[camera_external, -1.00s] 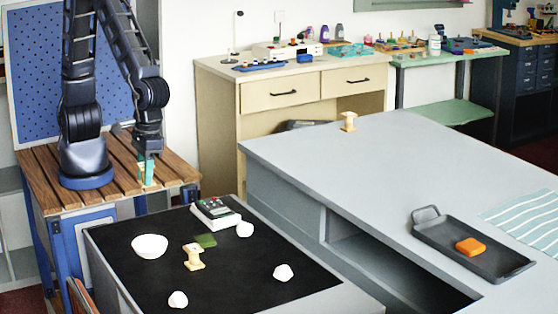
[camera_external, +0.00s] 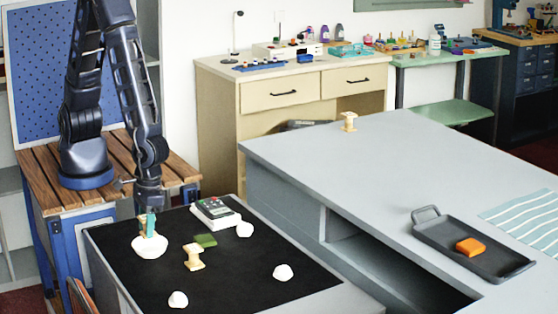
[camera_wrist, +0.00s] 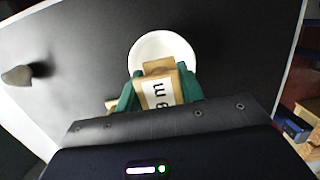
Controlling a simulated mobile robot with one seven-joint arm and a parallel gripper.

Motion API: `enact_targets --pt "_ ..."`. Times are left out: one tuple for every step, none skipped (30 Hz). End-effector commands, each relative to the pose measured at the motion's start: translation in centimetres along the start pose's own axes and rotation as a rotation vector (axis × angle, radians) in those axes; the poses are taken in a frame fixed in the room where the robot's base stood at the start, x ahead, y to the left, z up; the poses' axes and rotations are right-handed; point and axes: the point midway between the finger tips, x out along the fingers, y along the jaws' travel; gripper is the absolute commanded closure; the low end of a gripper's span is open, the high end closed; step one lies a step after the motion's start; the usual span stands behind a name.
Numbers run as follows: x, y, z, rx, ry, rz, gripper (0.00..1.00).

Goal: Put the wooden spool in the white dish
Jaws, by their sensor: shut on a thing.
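My gripper (camera_external: 148,222) is shut on a wooden spool (camera_wrist: 160,86), a light wood piece with a white label with dark marks on it. In the wrist view the spool sits between the green fingertips, in front of the white dish (camera_wrist: 148,44). In the external view the gripper is over the dish (camera_external: 150,250), which stands at the left of the black counter top. The held spool (camera_external: 142,228) shows only partly there. I cannot tell whether it touches the dish.
A card reader (camera_external: 215,211), a green block (camera_external: 206,240) and several white lumps (camera_external: 283,272) are on the black top. Another spool (camera_external: 349,121) stands on the grey counter (camera_external: 330,160). A dark tray (camera_external: 440,238) there holds an orange block (camera_external: 470,246).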

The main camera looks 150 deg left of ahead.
Motion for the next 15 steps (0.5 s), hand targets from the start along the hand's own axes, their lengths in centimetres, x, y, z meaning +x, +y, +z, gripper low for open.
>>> enact_targets --pt "0.4 0.0 -0.1 -0.001 -0.001 -0.001 0.85" --pt "0.6 0.0 -0.1 -0.001 -0.001 -0.001 0.85" --pt "0.8 0.0 -0.1 0.000 -0.001 0.000 0.85" --pt "0.9 0.0 -0.1 0.000 -0.001 0.000 0.85" --pt "1.0 0.0 -0.1 0.000 0.000 0.000 0.85" --pt "1.1 0.0 -0.1 0.000 0.000 0.000 0.85" --pt "1.2 0.0 -0.2 0.000 0.000 0.000 0.85" --pt "1.4 0.0 -0.2 0.000 -0.001 -0.001 0.85" --pt "1.7 0.0 -0.3 -0.001 -0.001 -0.001 0.85" --pt "2.0 -0.1 -0.3 -0.001 -0.001 -0.002 0.85" --pt "2.3 -0.1 -0.4 -0.002 -0.001 -0.002 0.85" --pt "2.8 -0.1 -0.5 -0.002 -0.001 -0.002 0.85" --pt "3.1 -0.1 -0.5 -0.001 -0.001 -0.003 0.85" --pt "3.5 -0.1 -0.5 -0.001 -0.001 -0.003 0.85" --pt "3.9 0.0 -0.6 -0.001 -0.001 -0.002 0.85"
